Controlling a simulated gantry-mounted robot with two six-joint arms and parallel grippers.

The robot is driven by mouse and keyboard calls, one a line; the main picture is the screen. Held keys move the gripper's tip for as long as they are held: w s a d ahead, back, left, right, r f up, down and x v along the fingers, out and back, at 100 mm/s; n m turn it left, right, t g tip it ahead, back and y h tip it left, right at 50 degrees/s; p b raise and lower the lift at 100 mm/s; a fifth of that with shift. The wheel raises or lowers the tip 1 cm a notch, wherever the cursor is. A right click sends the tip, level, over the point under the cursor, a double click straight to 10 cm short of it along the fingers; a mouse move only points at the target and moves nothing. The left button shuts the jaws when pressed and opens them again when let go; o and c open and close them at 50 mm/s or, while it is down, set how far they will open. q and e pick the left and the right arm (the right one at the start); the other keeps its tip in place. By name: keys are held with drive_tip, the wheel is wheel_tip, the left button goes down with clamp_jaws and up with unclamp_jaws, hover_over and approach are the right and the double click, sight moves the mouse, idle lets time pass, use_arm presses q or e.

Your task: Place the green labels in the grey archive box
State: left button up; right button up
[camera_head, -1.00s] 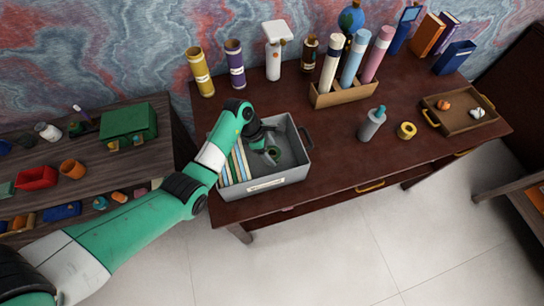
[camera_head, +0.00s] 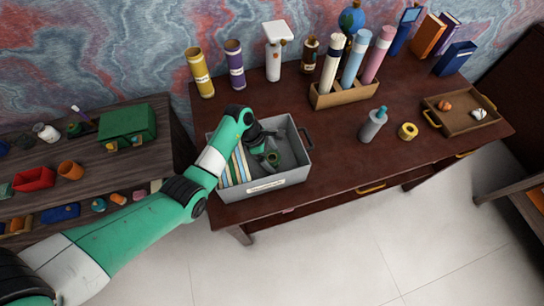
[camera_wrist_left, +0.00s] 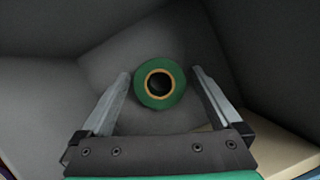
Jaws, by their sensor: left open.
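The grey archive box (camera_head: 298,170) stands open on the left end of the desk, with a pale label on its front wall. The green labels, a roll with a tan core (camera_head: 274,159), are inside it, on the right of the folders. In the left wrist view the roll (camera_wrist_left: 160,65) sits on the grey floor between my fingers, its hole facing the camera. My left gripper (camera_head: 268,155) reaches down into the box. It is open, with one finger (camera_wrist_left: 160,78) on each side of the roll and a gap visible. My right gripper is not in view.
Several upright folders (camera_head: 238,167) fill the box's left side. A grey bottle (camera_head: 372,126) and yellow tape roll (camera_head: 407,131) stand right of it. A wooden holder (camera_head: 345,96) with tubes is behind. A tray (camera_head: 440,118) lies far right. The desk's middle front is clear.

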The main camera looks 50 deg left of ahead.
use_arm(q)
drive_tip(key=p+v, duration=0.4)
drive_tip(key=v, duration=0.8)
